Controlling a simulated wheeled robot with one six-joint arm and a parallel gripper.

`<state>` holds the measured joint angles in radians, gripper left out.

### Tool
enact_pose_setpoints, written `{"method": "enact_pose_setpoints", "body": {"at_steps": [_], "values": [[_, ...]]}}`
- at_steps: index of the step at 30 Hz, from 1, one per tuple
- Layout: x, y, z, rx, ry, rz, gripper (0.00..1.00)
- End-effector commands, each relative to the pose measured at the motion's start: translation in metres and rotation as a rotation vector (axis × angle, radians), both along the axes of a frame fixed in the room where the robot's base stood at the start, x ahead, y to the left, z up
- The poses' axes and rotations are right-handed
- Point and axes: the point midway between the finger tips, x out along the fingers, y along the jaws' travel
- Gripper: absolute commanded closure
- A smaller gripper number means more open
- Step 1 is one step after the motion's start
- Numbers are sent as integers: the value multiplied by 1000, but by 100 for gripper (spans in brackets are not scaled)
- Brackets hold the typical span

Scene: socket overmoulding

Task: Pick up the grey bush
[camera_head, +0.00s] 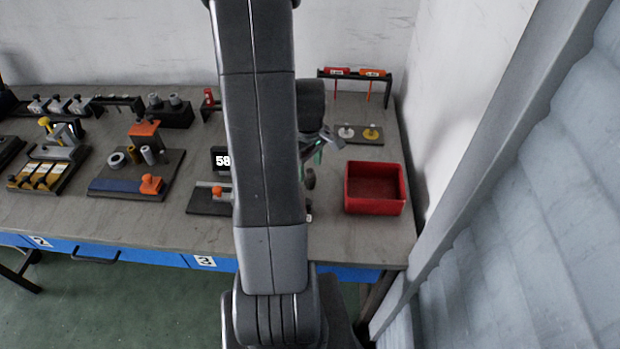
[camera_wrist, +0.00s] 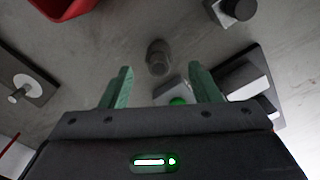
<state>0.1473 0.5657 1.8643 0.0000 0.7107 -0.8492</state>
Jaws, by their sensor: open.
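A grey bush (camera_wrist: 158,57), a short stepped cylinder, is on the bare tabletop in the wrist view, ahead of the fingers and roughly between their lines. A small dark grey piece, which looks like the same bush (camera_head: 310,178), shows in the head view just right of my arm. My gripper (camera_wrist: 162,86) is open, with its two green fingers apart and nothing held between them. In the head view my gripper (camera_head: 318,150) is partly hidden by my own arm and is above the table, behind the bush.
A red bin (camera_head: 375,188) stands right of the bush. A plate with a white and a yellow disc (camera_head: 358,134) lies behind it. Several fixtures fill the table's left.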

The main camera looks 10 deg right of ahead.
Motion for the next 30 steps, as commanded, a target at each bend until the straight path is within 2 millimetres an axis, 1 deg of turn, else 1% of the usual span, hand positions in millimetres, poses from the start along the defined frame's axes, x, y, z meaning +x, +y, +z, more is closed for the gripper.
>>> {"method": "enact_pose_setpoints", "body": {"at_steps": [2,9,12,16,22,23,24,29,30], "values": [[-1,-1,-6,0,4,0,44],[-3,-3,-35,1,5,0,44],[-3,-3,-44,1,3,0,44],[-3,-3,-49,0,1,0,44],[-3,-3,-50,0,0,0,44],[-3,-3,-50,0,0,0,46],[-3,-3,-50,0,0,0,54],[-3,-3,-50,0,1,0,85],[-3,-3,-50,0,0,0,93]]}}
